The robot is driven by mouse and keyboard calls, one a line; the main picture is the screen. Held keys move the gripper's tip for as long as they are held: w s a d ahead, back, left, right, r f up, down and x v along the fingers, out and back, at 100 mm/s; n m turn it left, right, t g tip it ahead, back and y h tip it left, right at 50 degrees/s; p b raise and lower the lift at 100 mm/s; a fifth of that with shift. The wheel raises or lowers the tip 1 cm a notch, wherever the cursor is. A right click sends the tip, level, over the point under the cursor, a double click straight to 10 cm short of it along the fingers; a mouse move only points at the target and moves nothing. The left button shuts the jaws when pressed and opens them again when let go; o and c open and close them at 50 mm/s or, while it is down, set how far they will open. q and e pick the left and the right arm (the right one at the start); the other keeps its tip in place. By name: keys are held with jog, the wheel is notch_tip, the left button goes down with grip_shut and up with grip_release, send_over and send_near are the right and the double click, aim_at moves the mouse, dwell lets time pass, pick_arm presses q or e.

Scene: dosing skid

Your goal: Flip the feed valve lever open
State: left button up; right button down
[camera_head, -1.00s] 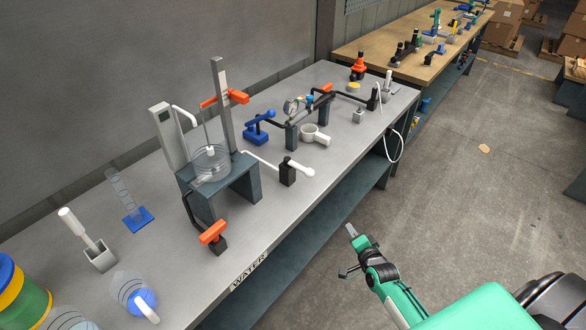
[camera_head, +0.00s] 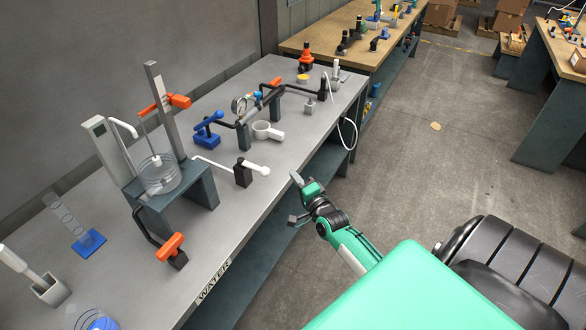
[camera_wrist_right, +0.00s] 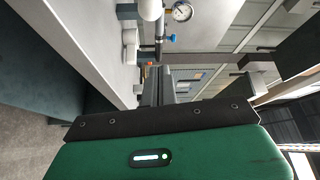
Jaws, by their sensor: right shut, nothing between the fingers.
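Several lever handles show on the grey bench (camera_head: 225,222) in the head view; I cannot tell which is the feed valve lever. A white lever (camera_head: 256,167) on a black block stands near the front edge. An orange lever (camera_head: 170,246) is nearer the WATER label. Another orange lever (camera_head: 276,82) is on the pipe run farther back, and a blue-handled valve (camera_head: 207,128) stands behind. My right gripper (camera_head: 297,180) is shut and empty, just off the bench's front edge, right of the white lever and apart from it. It shows in the wrist view (camera_wrist_right: 159,86). My left gripper is out of view.
A vessel (camera_head: 158,174) on a dark stand and a tall post are on the bench. A pressure gauge (camera_head: 239,105) is on the pipe run and also shows in the wrist view (camera_wrist_right: 182,12). A white hose (camera_head: 350,134) hangs over the edge.

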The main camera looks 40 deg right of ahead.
aim_at(255, 168)
jog(key=w+a+p, duration=0.2)
jog(key=w+p, duration=0.1)
jog(key=w, duration=0.4)
jog(key=shift+a+f, duration=0.2)
jog(key=shift+a, duration=0.2)
jog(key=shift+s, duration=0.1)
